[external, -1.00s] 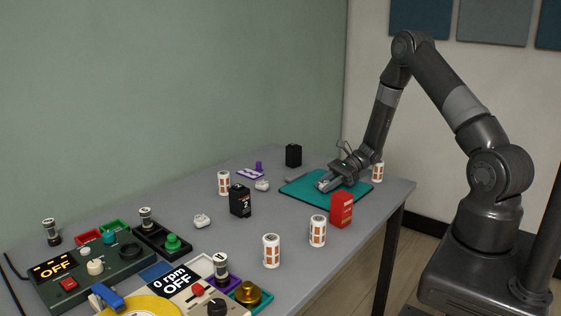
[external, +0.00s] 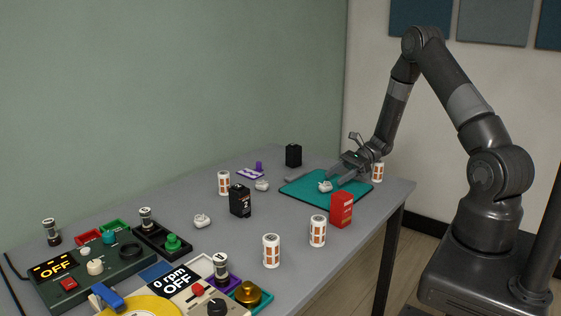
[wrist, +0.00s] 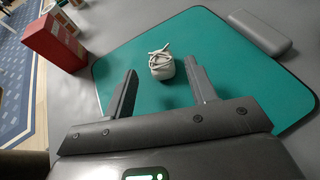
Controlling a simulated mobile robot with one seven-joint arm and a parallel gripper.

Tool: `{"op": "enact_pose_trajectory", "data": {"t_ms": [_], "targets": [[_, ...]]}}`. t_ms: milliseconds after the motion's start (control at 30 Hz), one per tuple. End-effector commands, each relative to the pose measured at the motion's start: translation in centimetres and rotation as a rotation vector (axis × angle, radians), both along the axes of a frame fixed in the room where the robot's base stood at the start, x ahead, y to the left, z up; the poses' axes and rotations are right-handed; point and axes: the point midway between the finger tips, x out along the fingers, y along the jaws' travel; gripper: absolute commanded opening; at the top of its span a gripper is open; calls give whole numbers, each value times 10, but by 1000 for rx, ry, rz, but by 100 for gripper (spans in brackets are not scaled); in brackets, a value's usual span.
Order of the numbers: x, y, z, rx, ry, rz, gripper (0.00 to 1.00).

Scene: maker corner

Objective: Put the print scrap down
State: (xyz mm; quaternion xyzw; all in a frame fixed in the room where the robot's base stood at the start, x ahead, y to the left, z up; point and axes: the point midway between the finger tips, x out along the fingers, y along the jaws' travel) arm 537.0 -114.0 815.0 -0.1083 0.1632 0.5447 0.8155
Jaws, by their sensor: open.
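A white print scrap (external: 325,187) lies on the teal mat (external: 300,193) at the right end of the table. In the wrist view the scrap (wrist: 161,66) is a small white lump with strands on top, resting on the mat (wrist: 225,60). My gripper (external: 340,178) is open and empty, just behind and to the right of the scrap. In the wrist view my gripper's two fingers (wrist: 163,78) are spread wide, with the scrap beyond the gap between their tips and apart from both.
A red box (external: 341,209) stands at the mat's front edge. An orange-and-white can (external: 377,172) stands right of my gripper. A grey bar (wrist: 262,33) lies along the mat's edge. Other white scraps (external: 202,220), cans and black boxes stand farther left.

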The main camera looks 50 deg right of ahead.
Motion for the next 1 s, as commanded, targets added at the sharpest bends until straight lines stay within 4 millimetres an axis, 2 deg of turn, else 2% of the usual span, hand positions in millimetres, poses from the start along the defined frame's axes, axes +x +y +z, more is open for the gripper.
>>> {"op": "enact_pose_trajectory", "data": {"t_ms": [100, 267, 367, 567, 800, 1000], "targets": [[-5, -12, 5, 0, 0, -1, 52], [-8, -11, 18, -24, -16, 32, 52], [-11, 0, 38, -78, -49, 96, 52], [-32, 36, 96, -258, -160, 312, 52], [-68, 73, 155, -489, -311, 570, 52], [-104, 96, 196, -687, -447, 773, 52]]}}
